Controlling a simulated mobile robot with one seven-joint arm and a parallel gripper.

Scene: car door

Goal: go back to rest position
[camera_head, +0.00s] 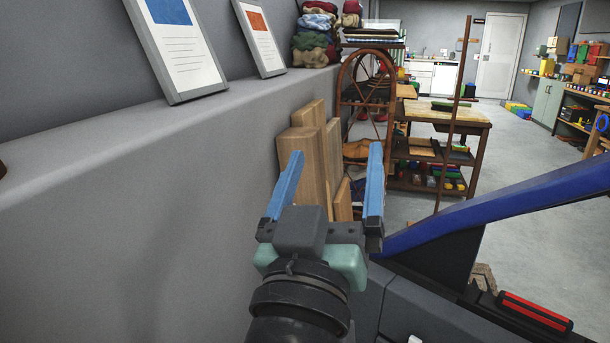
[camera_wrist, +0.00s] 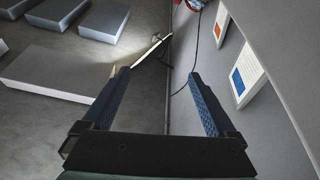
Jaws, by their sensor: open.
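My gripper (camera_head: 329,190) is raised in the middle of the head view, with its two blue fingers wide apart and nothing between them. It points away from me, beside the grey wall. In the wrist view my gripper (camera_wrist: 163,95) also shows both fingers spread and empty. A blue car door frame (camera_head: 500,208) slants up to the right of my gripper in the head view. A dark door panel (camera_head: 445,258) lies below it. The gripper is apart from the door frame in the picture.
A grey wall ledge (camera_head: 170,130) runs along the left, with two framed sheets (camera_head: 180,45) on it. Wooden boards (camera_head: 312,150) lean against the wall beyond my gripper. A workbench (camera_head: 445,120) stands farther back. Open floor (camera_head: 535,150) lies to the right.

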